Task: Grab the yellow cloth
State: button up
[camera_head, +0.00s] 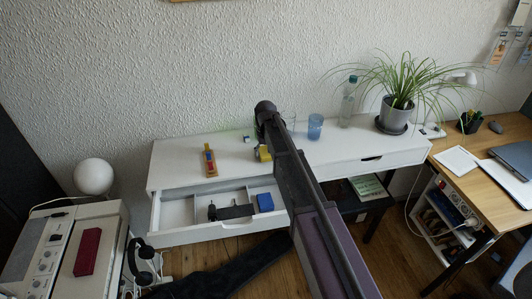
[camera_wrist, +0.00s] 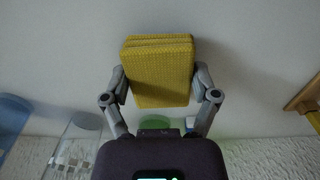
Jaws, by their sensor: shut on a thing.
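The yellow cloth (camera_wrist: 158,70) is folded into a thick block and sits between the two fingers of my gripper (camera_wrist: 160,80) in the wrist view. The fingers press on its left and right sides. In the head view a small part of the yellow cloth (camera_head: 263,154) shows over the white desk, left of my arm. My arm hides much of the gripper there. I cannot tell whether the cloth touches the desk top.
The white desk (camera_head: 180,150) has an open drawer (camera_head: 189,236) with a blue box (camera_head: 265,202) in it. A wooden tray (camera_head: 209,172) lies left of the cloth. A blue glass (camera_head: 315,126), a clear bottle (camera_head: 348,103) and a potted plant (camera_head: 396,115) stand to the right.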

aim_at(266, 152)
notch_tip(266, 152, up, 3)
jog(key=p, duration=0.2)
jog(key=shift+r+p, duration=0.15)
jog(key=shift+p, duration=0.25)
jog(key=s+d+r+p, duration=0.1)
jog(key=s+d, duration=0.7)
jog(key=s, duration=0.6)
jog(key=shift+w, duration=0.1)
